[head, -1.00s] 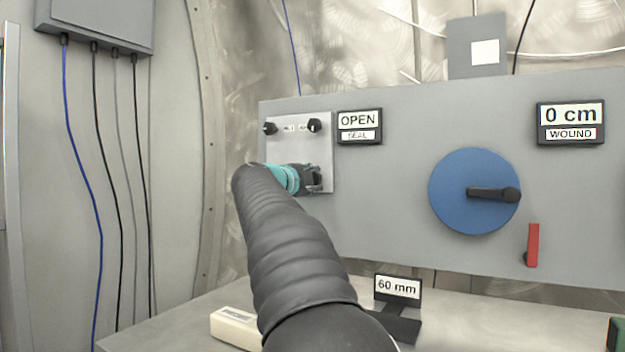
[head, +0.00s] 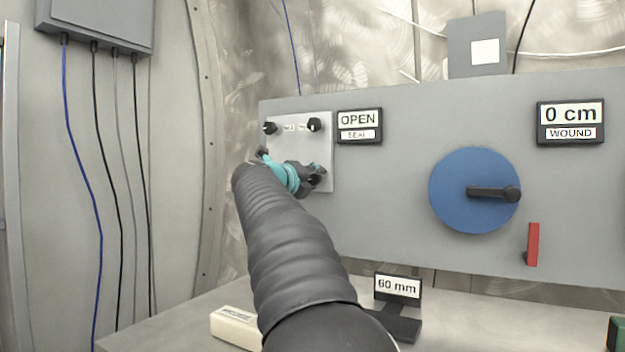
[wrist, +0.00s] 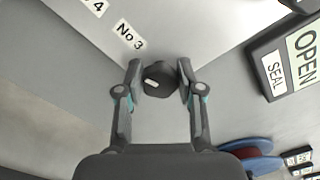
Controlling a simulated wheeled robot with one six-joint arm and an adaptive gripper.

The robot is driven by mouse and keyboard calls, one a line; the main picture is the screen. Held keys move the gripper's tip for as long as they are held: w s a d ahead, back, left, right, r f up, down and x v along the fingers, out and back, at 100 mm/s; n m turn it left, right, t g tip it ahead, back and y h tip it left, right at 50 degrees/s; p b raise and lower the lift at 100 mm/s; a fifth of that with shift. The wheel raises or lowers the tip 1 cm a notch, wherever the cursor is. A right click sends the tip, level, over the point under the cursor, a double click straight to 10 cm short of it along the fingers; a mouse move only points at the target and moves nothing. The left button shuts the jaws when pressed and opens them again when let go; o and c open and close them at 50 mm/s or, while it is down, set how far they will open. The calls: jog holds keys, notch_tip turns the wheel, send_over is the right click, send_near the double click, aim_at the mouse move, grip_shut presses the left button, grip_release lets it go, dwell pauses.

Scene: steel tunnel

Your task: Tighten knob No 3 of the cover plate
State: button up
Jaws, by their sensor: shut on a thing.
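The light cover plate (head: 325,150) sits on the left part of the grey panel. Two black knobs show at its top, an upper left knob (head: 270,128) and an upper right knob (head: 314,125). In the wrist view, knob No 3 (wrist: 158,79) is dark with a pale mark, next to the label "No 3" (wrist: 129,34). My gripper (wrist: 159,82) has one finger on each side of this knob and is shut on it. In the head view my gripper (head: 314,176) is at the plate's lower right corner, and my arm hides part of the plate.
An "OPEN / SEAL" sign (head: 359,126) is close to the plate's right. A blue disc with a handle (head: 450,195), a red lever (head: 533,244) and a "0 cm WOUND" sign (head: 571,123) are farther right. A "60 mm" stand (head: 397,288) and a cream block (head: 236,327) are on the table below.

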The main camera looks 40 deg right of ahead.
jog(key=shift+m, duration=0.6)
jog(key=o, duration=1.2)
jog(key=shift+c, duration=0.2)
jog(key=v, duration=1.2)
jog(key=shift+d, duration=0.1)
